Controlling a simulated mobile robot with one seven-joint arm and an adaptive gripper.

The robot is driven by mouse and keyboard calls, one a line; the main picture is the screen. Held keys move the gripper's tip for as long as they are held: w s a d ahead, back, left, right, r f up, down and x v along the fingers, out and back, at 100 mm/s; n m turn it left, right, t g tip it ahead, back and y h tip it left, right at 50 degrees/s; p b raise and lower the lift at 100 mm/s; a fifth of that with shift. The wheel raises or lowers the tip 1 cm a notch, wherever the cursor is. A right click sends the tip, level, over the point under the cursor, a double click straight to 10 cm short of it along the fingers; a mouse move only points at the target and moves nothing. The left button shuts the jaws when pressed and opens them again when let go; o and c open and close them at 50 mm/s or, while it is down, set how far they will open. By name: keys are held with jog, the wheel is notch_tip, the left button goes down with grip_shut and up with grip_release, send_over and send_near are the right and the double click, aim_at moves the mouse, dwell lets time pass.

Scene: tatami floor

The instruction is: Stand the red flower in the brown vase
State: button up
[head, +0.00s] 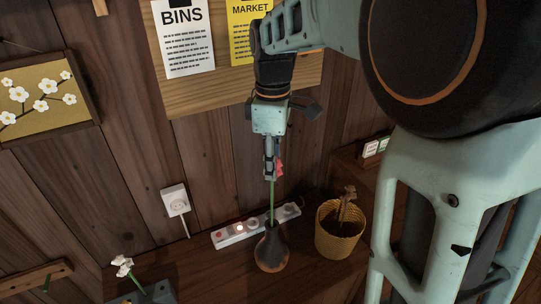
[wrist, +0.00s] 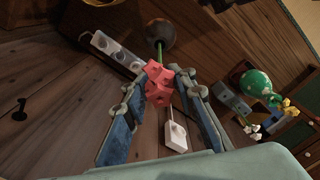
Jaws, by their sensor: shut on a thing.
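The red flower shows as a small red patch (head: 279,167) at my gripper (head: 270,172) in the head view. In the wrist view its red head (wrist: 158,86) sits between the two blue fingers of my gripper (wrist: 160,80), which is shut on it. Its green stem points down, near upright. The brown vase (head: 271,253), dark with a narrow neck, stands on the wooden surface directly below; it also shows in the wrist view (wrist: 160,35). The stem's lower end meets the vase's mouth and is hidden there. I cannot tell how deep it goes.
A white power strip (head: 240,232) lies close behind the vase. A yellow pot (head: 337,240) with a withered plant stands close to its right. A white flower (head: 122,266) is at the lower left. A wall socket (head: 175,200) and notice board (head: 210,95) are behind.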

aim_at(272, 207)
jog(key=shift+f+b, duration=4.85)
jog(key=shift+f, duration=2.4)
jog(key=o, duration=1.1)
jog(key=shift+o, duration=0.6)
jog(key=o, duration=0.4)
jog(key=shift+o, duration=0.2)
jog(key=shift+r, duration=0.1)
notch_tip(272, 207, up, 12)
